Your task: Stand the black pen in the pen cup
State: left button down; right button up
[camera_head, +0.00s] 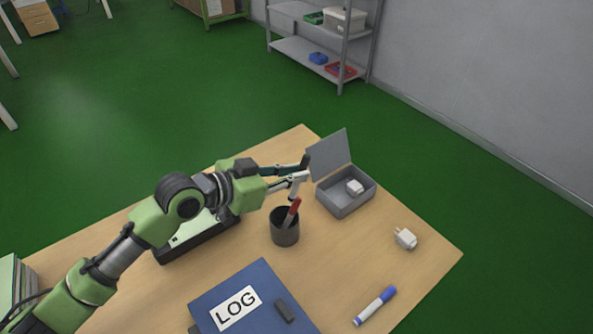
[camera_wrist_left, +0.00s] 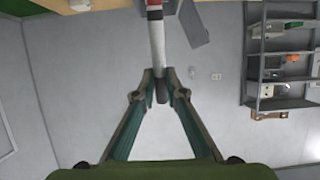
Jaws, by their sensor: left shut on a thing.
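My left gripper (camera_head: 299,174) is shut on a slim pen with a pale body (camera_head: 296,187) and a dark end. The left wrist view shows that dark end between the fingertips, with the pale body of the black pen (camera_wrist_left: 157,45) reaching away from them. The pen hangs roughly upright over the dark pen cup (camera_head: 285,233). A red marker (camera_head: 293,210) leans in the cup, close to the held pen. I cannot tell whether the held pen's lower end is inside the cup. My right gripper is not in view.
An open grey box (camera_head: 345,206) with a white plug inside stands right of the cup. Another white plug (camera_head: 405,238) and a blue marker (camera_head: 375,306) lie on the table. A blue LOG book (camera_head: 235,285) with a dark block on it lies in front.

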aim_at(290, 195)
pick_arm(q)
jog(key=shift+s+a+f+b, duration=0.2)
jog(key=shift+f+b, duration=0.3)
jog(key=shift+f, duration=0.2)
jog(key=shift+s+a+f+b, duration=0.1)
jog(key=shift+a+f+b, duration=0.15)
jog(key=shift+f+b, duration=0.4)
jog(key=shift+s+a+f+b, duration=0.2)
jog(key=shift+f+b, duration=0.2)
jog(key=shift+f, duration=0.35)
jog(key=shift+s+a+f+b, duration=0.1)
jog(key=shift+a+f+b, duration=0.05)
jog(key=shift+f+b, duration=0.25)
jog(key=shift+s+a+f+b, duration=0.15)
jog(key=shift+f+b, duration=0.1)
jog(key=shift+f, duration=0.25)
jog(key=shift+s+a+f+b, duration=0.1)
jog(key=shift+a+f+b, duration=0.25)
jog(key=shift+f+b, duration=0.35)
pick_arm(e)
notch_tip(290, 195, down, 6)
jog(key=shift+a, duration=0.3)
pick_arm(q)
jog(key=shift+f, duration=0.2)
jog(key=c, duration=2)
grip_release()
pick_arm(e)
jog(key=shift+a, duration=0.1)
